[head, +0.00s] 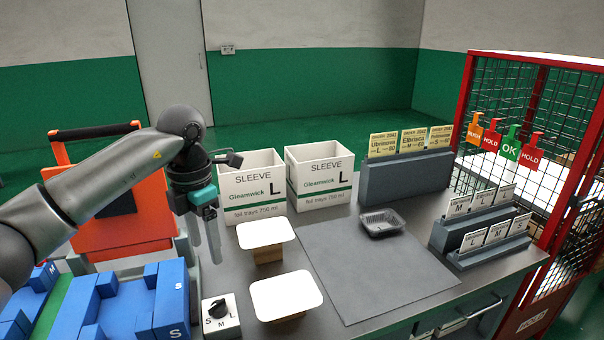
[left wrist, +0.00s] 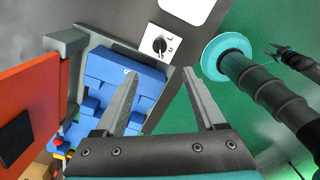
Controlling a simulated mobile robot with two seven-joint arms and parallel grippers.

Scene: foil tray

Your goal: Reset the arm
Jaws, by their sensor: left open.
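My left arm comes in from the left in the head view. My left gripper (head: 208,246) points down at the table's left part, in front of the sleeve boxes and left of the white-topped blocks. Its fingers stand apart with nothing between them, as the left wrist view also shows (left wrist: 160,72). It touches nothing that I can make out. My right gripper does not show in the head view. A small dark shape at the upper right of the left wrist view may be it, but its jaws are unclear.
Two white sleeve boxes (head: 254,193) stand at the back. A black foil tray (head: 381,222) sits on the grey mat (head: 372,272). A selector knob box (head: 220,318), blue blocks (head: 112,308) and an orange case (head: 128,226) are near my left arm. A red mesh cage (head: 462,110) stands right.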

